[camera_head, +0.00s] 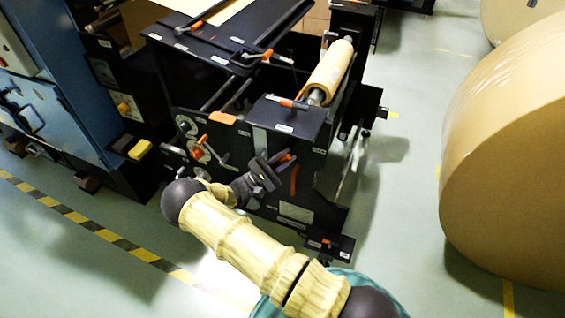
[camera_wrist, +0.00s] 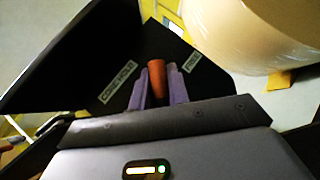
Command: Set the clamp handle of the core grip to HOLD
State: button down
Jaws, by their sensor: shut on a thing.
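The clamp handle (camera_wrist: 157,80) is an orange grip, seen in the wrist view between my two purple-grey fingers. My gripper (camera_wrist: 158,88) is shut on it. A label reading "CORE HOLD" (camera_wrist: 119,85) lies left of the handle on the black panel, and a second small label (camera_wrist: 191,60) lies to its right; I cannot read that one surely. In the head view my gripper (camera_head: 277,167) is at the front face of the black machine, at the orange handle (camera_head: 285,157). An orange curved mark (camera_head: 294,180) shows just right of it. The handle's pivot is hidden.
The black machine (camera_head: 300,118) carries a kraft roll (camera_head: 330,70) and other orange-tipped handles, one (camera_head: 198,148) left of my gripper. A large kraft roll (camera_head: 510,150) stands at the right. A blue cabinet (camera_head: 60,70) is at the left. Green floor (camera_head: 400,240) between is clear.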

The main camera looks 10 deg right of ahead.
jog(key=n+t, duration=0.6)
jog(key=n, duration=0.1)
jog(key=shift+w+a+r+h, duration=0.2)
jog(key=shift+a+r+h, duration=0.1)
jog(key=shift+a+r, duration=0.1)
jog(key=shift+w+a+n+t+y, duration=0.2)
jog(key=shift+n+t+y, duration=0.6)
jog(key=shift+n+t, duration=1.1)
jog(key=shift+w+a+n+t+y, duration=0.15)
jog(key=shift+n+t+y, duration=0.65)
jog(key=shift+n+t, duration=1.05)
jog(key=shift+s+r+n, duration=0.1)
jog(key=shift+n, duration=0.55)
jog(key=c, duration=1.3)
grip_release()
jog(key=shift+a, duration=0.1)
jog(key=shift+c, duration=0.2)
jog(key=shift+f, duration=0.2)
